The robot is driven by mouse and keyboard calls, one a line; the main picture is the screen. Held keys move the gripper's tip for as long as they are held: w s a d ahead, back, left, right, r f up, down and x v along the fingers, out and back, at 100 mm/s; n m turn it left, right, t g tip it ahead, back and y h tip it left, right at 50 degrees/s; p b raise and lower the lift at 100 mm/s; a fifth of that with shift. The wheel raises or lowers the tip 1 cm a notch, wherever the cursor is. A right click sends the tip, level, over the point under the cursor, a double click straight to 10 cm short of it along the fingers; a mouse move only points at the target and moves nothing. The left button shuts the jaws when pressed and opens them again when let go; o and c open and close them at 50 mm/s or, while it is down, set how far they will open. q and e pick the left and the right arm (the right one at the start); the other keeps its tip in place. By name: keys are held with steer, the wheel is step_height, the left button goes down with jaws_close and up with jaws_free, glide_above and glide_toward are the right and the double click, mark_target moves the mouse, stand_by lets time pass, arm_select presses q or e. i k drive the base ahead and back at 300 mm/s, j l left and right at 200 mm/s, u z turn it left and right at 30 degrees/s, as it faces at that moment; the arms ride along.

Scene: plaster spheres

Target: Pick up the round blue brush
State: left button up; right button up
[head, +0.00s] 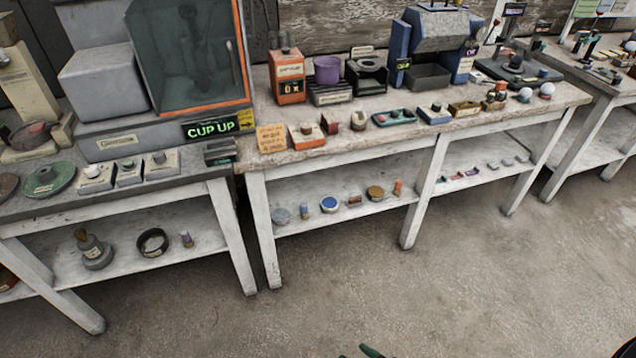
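A round blue object with a pale top (329,204) sits on the lower shelf of the middle workbench, near its left end. It looks like the round blue brush, but it is too small for me to make out bristles. A small grey-blue upright piece (304,211) and a grey-blue disc (282,216) stand to its left, and a small brown piece (354,201) is to its right. I see no gripper clearly in the head view, and nothing touches the round blue object.
The middle bench top (385,132) overhangs the shelf, and its white front leg (262,232) stands left of the objects. A tan-topped round object (375,193) and an orange cylinder (398,187) share the shelf.

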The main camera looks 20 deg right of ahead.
mark_target(304, 212)
steer(key=i+l, duration=0.25)
steer(key=l, duration=0.2)
steer(key=i+l, duration=0.3)
steer(key=l, duration=0.15)
steer(key=i+l, duration=0.25)
steer(key=l, duration=0.2)
steer(key=i+l, duration=0.55)
steer(key=l, duration=0.3)
